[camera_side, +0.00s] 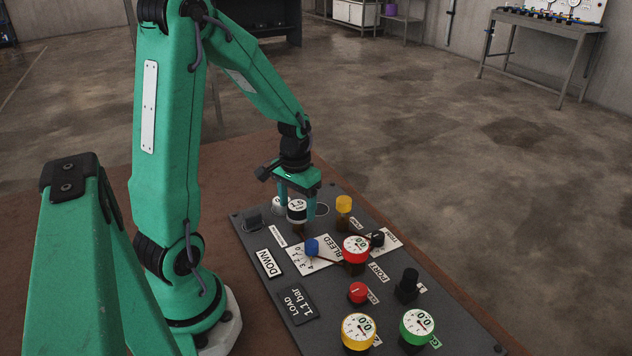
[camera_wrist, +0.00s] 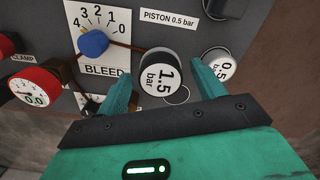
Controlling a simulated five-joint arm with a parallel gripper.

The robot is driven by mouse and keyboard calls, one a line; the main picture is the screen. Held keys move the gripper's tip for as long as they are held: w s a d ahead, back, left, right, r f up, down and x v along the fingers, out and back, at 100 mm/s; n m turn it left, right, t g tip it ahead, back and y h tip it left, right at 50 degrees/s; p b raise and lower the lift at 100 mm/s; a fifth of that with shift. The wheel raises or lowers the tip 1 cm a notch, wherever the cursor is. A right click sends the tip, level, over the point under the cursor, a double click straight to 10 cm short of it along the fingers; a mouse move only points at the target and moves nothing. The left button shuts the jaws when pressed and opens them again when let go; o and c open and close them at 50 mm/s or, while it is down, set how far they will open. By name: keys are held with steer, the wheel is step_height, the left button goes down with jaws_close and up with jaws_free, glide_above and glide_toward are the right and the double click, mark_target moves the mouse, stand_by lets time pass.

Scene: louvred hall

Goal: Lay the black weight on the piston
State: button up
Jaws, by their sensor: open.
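The black weight (camera_side: 297,213), with a white top marked 1.5 bar, is upright over a brownish post that looks like the piston (camera_side: 298,228). In the wrist view the weight (camera_wrist: 160,72) stands between my fingers, at the end of a thin pipe and near the "PISTON 0.5 bar" label (camera_wrist: 170,18). My gripper (camera_side: 297,205) is open around the weight, one finger on each side. In the wrist view my gripper (camera_wrist: 162,74) shows gaps beside it. The weight hides the piston's top, so their contact cannot be seen fully.
A white-topped weight (camera_wrist: 220,66) marked 0.5 stands close to my right finger in the wrist view. An empty ring (camera_side: 320,209) is marked on the panel. The blue BLEED knob (camera_side: 312,246), red gauge (camera_side: 356,249) and yellow-capped post (camera_side: 343,204) stand nearby.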

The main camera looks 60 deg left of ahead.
mark_target(297, 206)
steer(key=shift+r, duration=0.1)
step_height(297, 206, up, 12)
stand_by(0.8)
steer(key=shift+d+r, duration=0.1)
stand_by(0.4)
steer(key=s+d+r+m+t, duration=0.2)
steer(key=s+d, duration=0.1)
steer(key=d, duration=0.4)
steer(key=s+d+r+m+t, duration=0.2)
steer(key=s+d+r+t, duration=0.1)
steer(key=d, duration=0.5)
steer(key=shift+s+r+m+t, duration=0.3)
steer(key=shift+s, duration=0.15)
steer(key=shift+d, duration=0.1)
stand_by(0.4)
